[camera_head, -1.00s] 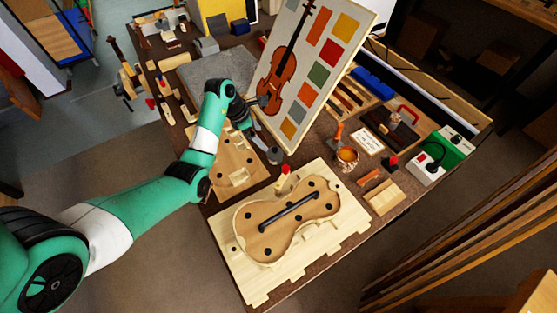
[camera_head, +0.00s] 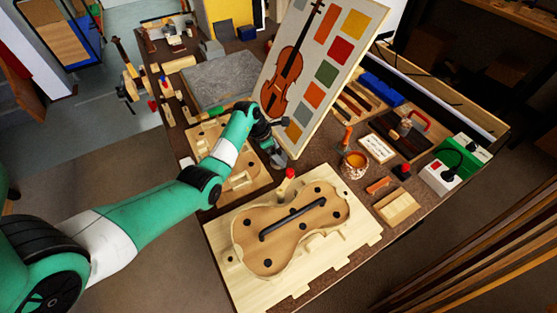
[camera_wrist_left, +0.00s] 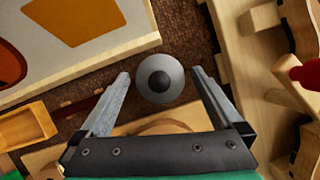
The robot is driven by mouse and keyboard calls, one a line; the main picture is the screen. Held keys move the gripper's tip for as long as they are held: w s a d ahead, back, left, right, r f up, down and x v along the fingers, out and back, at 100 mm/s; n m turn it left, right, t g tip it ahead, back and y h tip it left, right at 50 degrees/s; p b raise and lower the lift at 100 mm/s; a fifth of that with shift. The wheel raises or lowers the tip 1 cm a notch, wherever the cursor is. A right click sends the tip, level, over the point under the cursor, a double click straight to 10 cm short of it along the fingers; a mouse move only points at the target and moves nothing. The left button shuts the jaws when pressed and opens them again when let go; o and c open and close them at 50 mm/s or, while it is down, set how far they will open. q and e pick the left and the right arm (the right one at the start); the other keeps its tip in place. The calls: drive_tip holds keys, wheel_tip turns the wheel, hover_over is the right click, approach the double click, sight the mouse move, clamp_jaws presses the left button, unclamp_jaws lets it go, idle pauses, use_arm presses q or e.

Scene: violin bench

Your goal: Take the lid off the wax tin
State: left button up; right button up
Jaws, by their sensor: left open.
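The wax tin appears to be the small round grey tin (camera_head: 278,159) on the bench, just in front of the foot of the picture board. In the left wrist view, its round grey lid (camera_wrist_left: 174,92) with a dark knob (camera_wrist_left: 160,80) is seen from above. My left gripper (camera_wrist_left: 160,73) is open, with one finger on each side of the lid and a gap on both sides. In the head view my left gripper (camera_head: 272,144) is right at the tin and partly covers it. I cannot tell its exact height over the lid. My right gripper is not in view.
The leaning board (camera_head: 326,80) with a violin picture stands close behind the tin. A violin-shaped mould (camera_head: 222,232) lies in front, with a red-topped item (camera_head: 290,173) at its edge. An amber pot (camera_head: 354,162) and a wooden block (camera_head: 397,206) stand to the right.

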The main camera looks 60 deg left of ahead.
use_arm(q)
drive_tip(key=c, duration=1.2)
drive_tip(key=shift+o, duration=0.2)
drive_tip(key=shift+r, duration=0.1)
